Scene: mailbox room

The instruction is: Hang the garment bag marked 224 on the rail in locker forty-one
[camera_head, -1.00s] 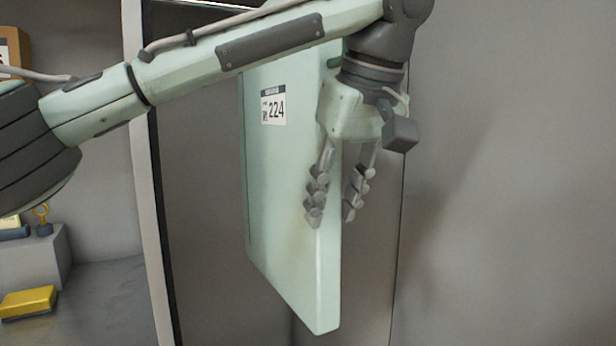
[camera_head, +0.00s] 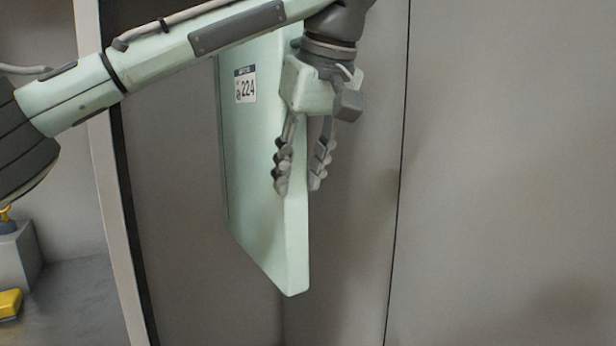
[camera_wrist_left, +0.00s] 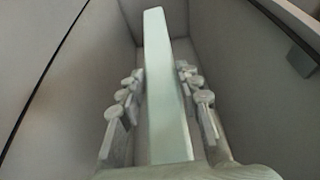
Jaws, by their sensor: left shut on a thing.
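The garment bag (camera_head: 255,160) is a pale green, flat upright slab with a white label reading 224 near its top left. My left gripper (camera_head: 298,188) points down along the bag's right edge, one finger on each side, shut on it. In the left wrist view, the bag (camera_wrist_left: 168,100) runs away between the two rows of finger links of my left gripper (camera_wrist_left: 160,78). My forearm crosses in front of the bag's top, so its upper end is hidden. A grey locker interior (camera_head: 175,220) lies behind the bag. No rail or locker number shows.
A pale upright locker edge (camera_head: 105,200) stands left of the bag. Beyond it, a yellow object (camera_head: 10,303) and a grey block (camera_head: 15,255) sit on a grey surface. A plain grey panel (camera_head: 500,170) fills the right. In the wrist view, grey walls flank the bag.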

